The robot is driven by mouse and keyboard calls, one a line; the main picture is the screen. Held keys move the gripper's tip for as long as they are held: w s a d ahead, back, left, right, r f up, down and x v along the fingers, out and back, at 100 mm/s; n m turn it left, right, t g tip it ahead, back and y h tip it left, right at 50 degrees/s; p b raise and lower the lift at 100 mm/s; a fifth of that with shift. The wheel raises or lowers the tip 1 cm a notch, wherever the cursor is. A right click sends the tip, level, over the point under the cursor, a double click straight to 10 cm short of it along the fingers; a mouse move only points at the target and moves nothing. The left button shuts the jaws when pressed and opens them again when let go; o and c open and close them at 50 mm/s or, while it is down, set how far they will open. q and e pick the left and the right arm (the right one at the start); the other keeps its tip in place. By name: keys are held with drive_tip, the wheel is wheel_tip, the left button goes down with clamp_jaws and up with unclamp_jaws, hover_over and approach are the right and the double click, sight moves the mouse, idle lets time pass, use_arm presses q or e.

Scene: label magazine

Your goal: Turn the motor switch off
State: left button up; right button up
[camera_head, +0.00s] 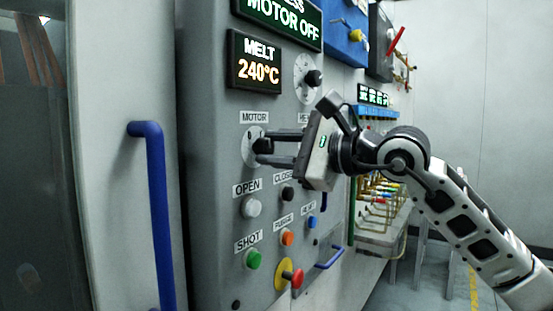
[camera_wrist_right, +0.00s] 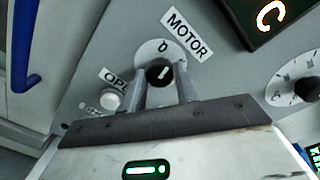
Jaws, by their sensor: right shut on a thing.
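The motor switch (camera_head: 250,143) is a black knob on a pale round dial under the MOTOR label on the grey panel. In the right wrist view its knob (camera_wrist_right: 159,71) shows a short white pointer line tilted up to the right, with a 0 on the dial above it. My right gripper (camera_head: 265,150) is shut on the knob, one finger on each side; its fingers (camera_wrist_right: 161,88) also show in the wrist view. The status display (camera_head: 283,22) above reads MOTOR OFF in its lower line. My left gripper is out of view.
A MELT display (camera_head: 255,62) reads 240°C, beside another dial knob (camera_head: 313,77). Below are a white OPEN button (camera_head: 251,207), a green SHOT button (camera_head: 252,259) and a red button on yellow (camera_head: 291,276). A blue handle (camera_head: 152,210) stands at left.

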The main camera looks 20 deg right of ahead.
drive_tip(key=n+b, duration=0.1)
drive_tip(key=n, duration=0.2)
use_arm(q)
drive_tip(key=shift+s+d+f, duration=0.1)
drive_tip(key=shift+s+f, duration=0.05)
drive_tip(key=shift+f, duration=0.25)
use_arm(e)
drive_tip(key=shift+n, duration=1)
use_arm(q)
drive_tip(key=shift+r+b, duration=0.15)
drive_tip(key=shift+b, duration=0.15)
use_arm(e)
drive_tip(key=o, duration=1)
drive_tip(key=shift+c, duration=0.2)
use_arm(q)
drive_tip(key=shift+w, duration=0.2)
